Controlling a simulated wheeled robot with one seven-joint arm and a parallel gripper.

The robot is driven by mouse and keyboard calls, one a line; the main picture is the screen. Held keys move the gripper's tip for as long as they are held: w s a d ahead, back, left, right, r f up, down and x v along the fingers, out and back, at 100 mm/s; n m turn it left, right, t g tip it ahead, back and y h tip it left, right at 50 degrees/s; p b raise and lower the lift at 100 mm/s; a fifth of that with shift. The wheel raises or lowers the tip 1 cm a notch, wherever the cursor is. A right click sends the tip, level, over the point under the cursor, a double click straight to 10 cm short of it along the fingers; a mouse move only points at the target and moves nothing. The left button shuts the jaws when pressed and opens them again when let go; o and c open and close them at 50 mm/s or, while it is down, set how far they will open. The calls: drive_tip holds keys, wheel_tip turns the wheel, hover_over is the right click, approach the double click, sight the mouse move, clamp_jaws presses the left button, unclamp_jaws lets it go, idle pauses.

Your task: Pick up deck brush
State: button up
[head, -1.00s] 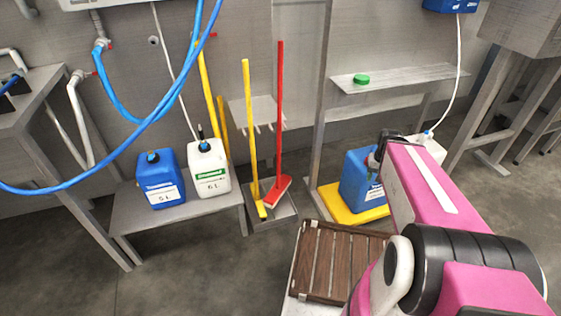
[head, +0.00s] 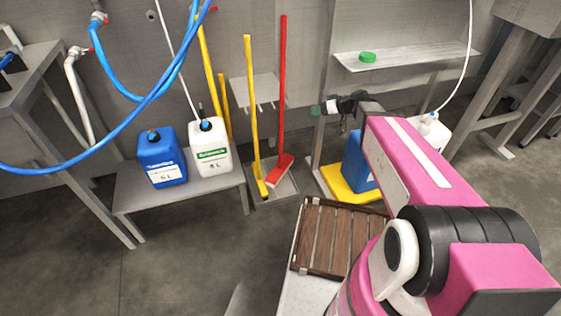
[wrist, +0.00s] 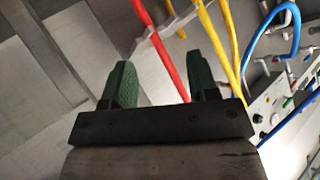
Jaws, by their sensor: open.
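A red long-handled brush (head: 283,95) stands upright with its broad red head on a low grey tray. A yellow long-handled tool (head: 253,115) stands just left of it in the same tray. Which of the two is the deck brush is not certain; the red one has a pale edge under its head, like bristles. My gripper (head: 322,108) is to the right of the red handle, apart from it, with green fingers. In the wrist view my gripper (wrist: 163,82) is open and empty. The red handle (wrist: 160,45) shows beyond the fingers, and the yellow handle (wrist: 222,55) is right of it.
A grey bench (head: 205,193) with blue (head: 162,158) and white (head: 211,147) canisters stands left. A grey post (head: 323,80) and wall shelf (head: 405,57) are near my gripper. A brown slatted crate (head: 330,237) is in front. Blue hoses hang at left.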

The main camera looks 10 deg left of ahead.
drive_tip(key=w+a+r+n+t+y, duration=0.1)
drive_tip(key=w+a+r, duration=0.3)
drive_tip(key=a, duration=0.6)
drive_tip(key=w+a+r+n+t+y, duration=0.2)
drive_tip(key=w+a+r+t+y, duration=0.1)
drive_tip(key=w+a, duration=0.6)
drive_tip(key=shift+a+r+y, duration=0.35)
drive_tip(key=shift+a+y, duration=0.2)
drive_tip(key=shift+y, duration=0.05)
clamp_jaws()
